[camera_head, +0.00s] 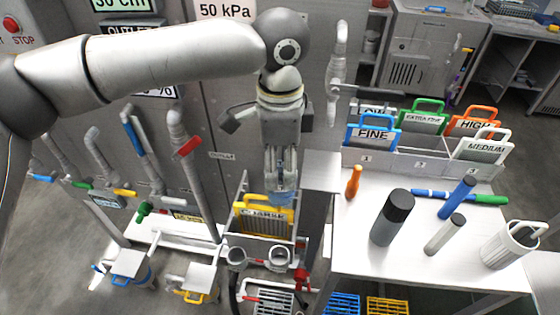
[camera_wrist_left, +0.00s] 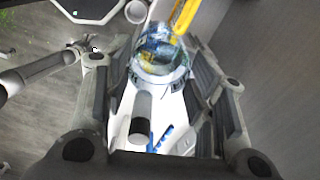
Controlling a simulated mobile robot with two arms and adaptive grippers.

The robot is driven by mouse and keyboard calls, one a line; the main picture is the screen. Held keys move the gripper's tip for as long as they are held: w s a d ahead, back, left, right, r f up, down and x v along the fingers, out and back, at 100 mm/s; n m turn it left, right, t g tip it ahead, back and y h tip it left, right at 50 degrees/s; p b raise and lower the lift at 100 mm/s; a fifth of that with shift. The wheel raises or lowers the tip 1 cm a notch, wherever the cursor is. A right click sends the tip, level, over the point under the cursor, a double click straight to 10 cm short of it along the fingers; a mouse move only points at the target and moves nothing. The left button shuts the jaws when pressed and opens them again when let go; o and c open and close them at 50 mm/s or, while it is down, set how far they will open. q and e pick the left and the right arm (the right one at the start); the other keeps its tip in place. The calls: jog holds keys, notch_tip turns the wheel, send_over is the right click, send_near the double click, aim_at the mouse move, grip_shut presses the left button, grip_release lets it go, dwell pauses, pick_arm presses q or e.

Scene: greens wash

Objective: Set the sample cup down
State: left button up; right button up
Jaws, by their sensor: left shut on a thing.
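My left gripper (camera_head: 280,165) comes down from above in the middle of the head view. It is shut on a clear sample cup (camera_head: 284,196), which looks bluish and hangs below the fingers in front of a yellow-framed screen. In the left wrist view the clear cup (camera_wrist_left: 160,62) shows between the two fingers of the gripper (camera_wrist_left: 158,80), with blue and yellow seen through it. The cup's underside and any contact beneath it cannot be made out. My right gripper is not in view.
A white table (camera_head: 350,245) at right carries a black-capped bottle (camera_head: 392,218), a white pitcher (camera_head: 512,245) and several small tools. Valve pipes (camera_head: 190,160) stand at left.

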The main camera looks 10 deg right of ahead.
pick_arm(q)
jog(key=s+a+f+n, duration=0.2)
jog(key=a+f+n, duration=0.1)
jog(key=a+n, duration=0.75)
jog(key=s+a+f+n, duration=0.1)
jog(key=a+f+n, duration=0.1)
jog(key=a+n, duration=0.85)
jog(key=s+a+f+m, duration=0.2)
jog(key=s+f, duration=0.2)
jog(key=f, duration=0.1)
jog(key=shift+a, duration=0.4)
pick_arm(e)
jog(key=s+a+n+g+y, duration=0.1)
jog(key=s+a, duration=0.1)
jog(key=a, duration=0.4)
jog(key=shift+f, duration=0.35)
